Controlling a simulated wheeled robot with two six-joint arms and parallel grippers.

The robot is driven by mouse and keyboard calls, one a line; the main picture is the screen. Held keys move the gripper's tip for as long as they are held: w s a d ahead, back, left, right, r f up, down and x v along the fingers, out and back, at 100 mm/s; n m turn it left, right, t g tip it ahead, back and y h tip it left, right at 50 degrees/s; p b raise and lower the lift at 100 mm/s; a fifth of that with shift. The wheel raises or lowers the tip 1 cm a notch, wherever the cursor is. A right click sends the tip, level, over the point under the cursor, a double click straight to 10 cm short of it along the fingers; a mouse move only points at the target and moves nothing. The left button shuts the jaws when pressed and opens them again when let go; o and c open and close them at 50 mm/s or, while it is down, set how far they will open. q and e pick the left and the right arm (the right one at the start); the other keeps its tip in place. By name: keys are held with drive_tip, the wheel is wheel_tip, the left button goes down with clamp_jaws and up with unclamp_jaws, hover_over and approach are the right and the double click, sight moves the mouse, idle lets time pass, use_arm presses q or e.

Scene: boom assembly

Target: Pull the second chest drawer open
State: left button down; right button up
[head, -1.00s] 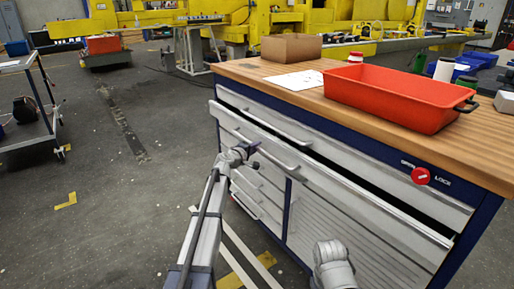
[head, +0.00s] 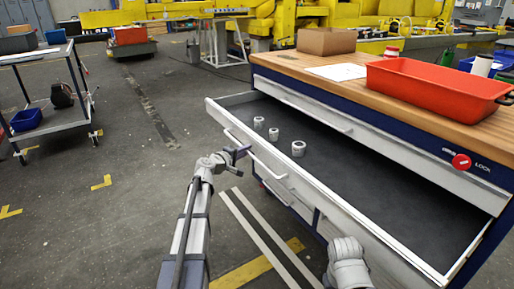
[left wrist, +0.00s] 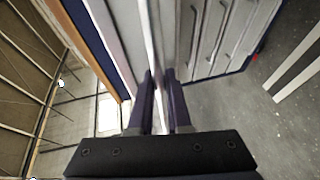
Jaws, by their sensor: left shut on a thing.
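The second chest drawer (head: 345,200) is pulled far out of the white and blue chest, its dark floor exposed. Three small pale cylindrical parts (head: 298,148) stand in its left part. My left gripper (head: 241,151) is at the left part of the drawer's bar handle (head: 266,168) and is shut on it. In the left wrist view the fingers (left wrist: 160,88) stand on both sides of the pale bar. The top drawer (head: 320,120) above is shut. My right gripper is out of view; only part of my right arm shows at the bottom.
The wooden chest top (head: 300,72) carries a red tray (head: 435,90), a cardboard box (head: 326,41) and a white sheet (head: 337,72). A red lock knob (head: 461,161) is on the chest's front. A cart (head: 50,100) stands far left. The floor between is clear.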

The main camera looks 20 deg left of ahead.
use_arm(q)
drive_tip(key=shift+s+a, duration=0.5)
drive_tip(key=shift+s, duration=0.15)
drive_tip(key=shift+s+a, duration=0.45)
drive_tip(key=shift+s, duration=0.2)
drive_tip(key=c, duration=0.9)
unclamp_jaws()
drive_tip(key=shift+o, duration=0.2)
drive_tip(key=p+v, duration=0.1)
drive_tip(key=v, duration=0.6)
drive_tip(key=shift+s, duration=0.35)
drive_tip(key=shift+a+r, duration=0.1)
drive_tip(key=shift+a, duration=0.05)
